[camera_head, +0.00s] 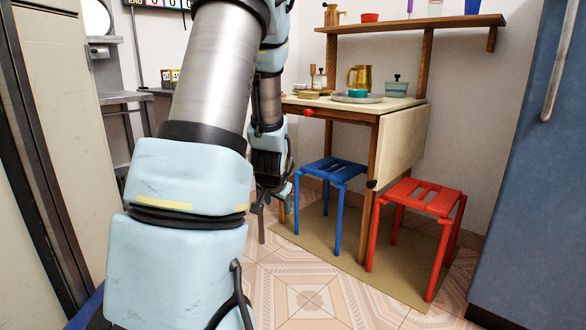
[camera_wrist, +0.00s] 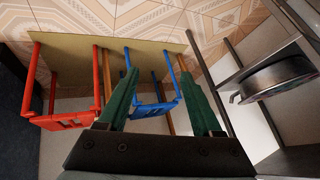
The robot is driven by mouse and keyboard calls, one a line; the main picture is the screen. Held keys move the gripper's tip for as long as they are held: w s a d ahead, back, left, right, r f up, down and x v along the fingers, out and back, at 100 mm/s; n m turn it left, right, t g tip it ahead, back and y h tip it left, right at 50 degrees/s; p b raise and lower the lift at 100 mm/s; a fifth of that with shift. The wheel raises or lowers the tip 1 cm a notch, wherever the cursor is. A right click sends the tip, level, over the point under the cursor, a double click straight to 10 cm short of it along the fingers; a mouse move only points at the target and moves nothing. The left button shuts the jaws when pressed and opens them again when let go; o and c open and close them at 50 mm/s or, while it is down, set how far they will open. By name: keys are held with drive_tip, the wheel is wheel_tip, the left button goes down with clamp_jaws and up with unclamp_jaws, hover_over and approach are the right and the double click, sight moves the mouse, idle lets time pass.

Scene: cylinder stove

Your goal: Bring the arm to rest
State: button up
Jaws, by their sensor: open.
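My arm reaches up and forward through the left and middle of the head view, with nothing held. My gripper (camera_head: 268,212) hangs low at the far end of the arm, left of the blue stool (camera_head: 331,172). In the wrist view my gripper (camera_wrist: 162,92) shows two green fingers spread wide apart with nothing gripped between them. The blue stool (camera_wrist: 157,106) appears beyond and between the fingers there, in an upside-down view. Part of the gripper is hidden in the head view by its small size and the arm links.
A red stool (camera_head: 419,197) stands right of the blue one on a mat (camera_head: 318,248). Behind them is a wooden table (camera_head: 402,139) with a pot and dishes. A blue cabinet (camera_head: 535,170) stands at right. A round metal pan (camera_wrist: 277,78) is right in the wrist view. Front tiled floor is clear.

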drive_tip(key=s+a+r+n+g+p, duration=0.1)
drive_tip(key=s+r+n+g, duration=0.15)
drive_tip(key=s, duration=0.85)
drive_tip(key=s+a+r+n+g+p, duration=0.1)
drive_tip(key=s+a+r+n+g, duration=0.15)
drive_tip(key=s, duration=0.85)
drive_tip(key=w+p+v, duration=0.3)
drive_tip(key=p+v, duration=1.5)
drive_tip(key=w+d+r+p+v, duration=0.1)
drive_tip(key=w+p+v, duration=0.3)
drive_tip(key=p+v, duration=1.4)
drive_tip(key=shift+w+d+r+g+p, duration=0.3)
drive_tip(key=shift+w+g+p, duration=0.1)
drive_tip(key=shift+w, duration=0.3)
